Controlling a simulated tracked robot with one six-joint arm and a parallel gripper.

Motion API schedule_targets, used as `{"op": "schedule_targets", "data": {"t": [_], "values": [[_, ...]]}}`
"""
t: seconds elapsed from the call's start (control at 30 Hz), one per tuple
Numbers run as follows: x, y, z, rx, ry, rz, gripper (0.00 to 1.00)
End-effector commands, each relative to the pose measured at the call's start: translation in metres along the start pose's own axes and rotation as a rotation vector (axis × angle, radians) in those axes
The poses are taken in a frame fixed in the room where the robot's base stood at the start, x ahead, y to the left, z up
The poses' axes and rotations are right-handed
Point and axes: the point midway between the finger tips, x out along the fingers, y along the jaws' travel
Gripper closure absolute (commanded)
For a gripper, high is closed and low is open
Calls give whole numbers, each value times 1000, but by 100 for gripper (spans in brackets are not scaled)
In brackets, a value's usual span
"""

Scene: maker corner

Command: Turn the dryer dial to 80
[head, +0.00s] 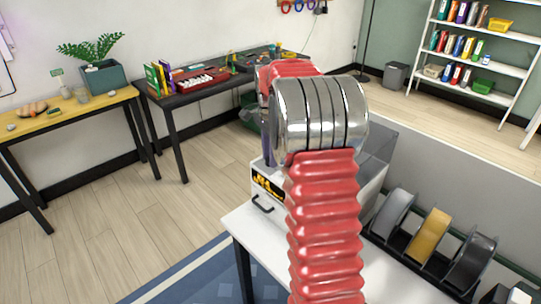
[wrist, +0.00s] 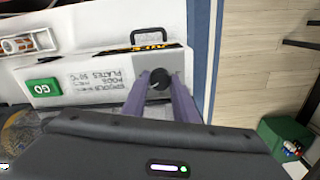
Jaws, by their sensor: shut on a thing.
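The dryer (head: 270,184) is a pale box with a black-and-yellow label, on a white table in the head view; my arm hides much of it. In the wrist view, its panel (wrist: 115,68) shows upside-down print with a temperature list. The dial (wrist: 159,78) is a small dark round knob beside that print. My gripper (wrist: 161,88) has purple fingers on either side of the dial and is shut on it. The dial's pointer and scale cannot be read. In the head view, my arm hides the dial and most of the gripper.
A green GO button (wrist: 43,88) is on the panel, left of the dial in the wrist view. A dark handle (head: 262,204) shows on the dryer's front. A rack with grey, gold and black spools (head: 431,236) stands right of the dryer. Floor left of the table is clear.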

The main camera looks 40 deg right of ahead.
Motion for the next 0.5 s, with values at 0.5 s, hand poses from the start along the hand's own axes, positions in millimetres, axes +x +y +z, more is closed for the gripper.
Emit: {"op": "schedule_targets", "data": {"t": [0.5], "values": [[-3,-3,0,124,3,-12,96]]}}
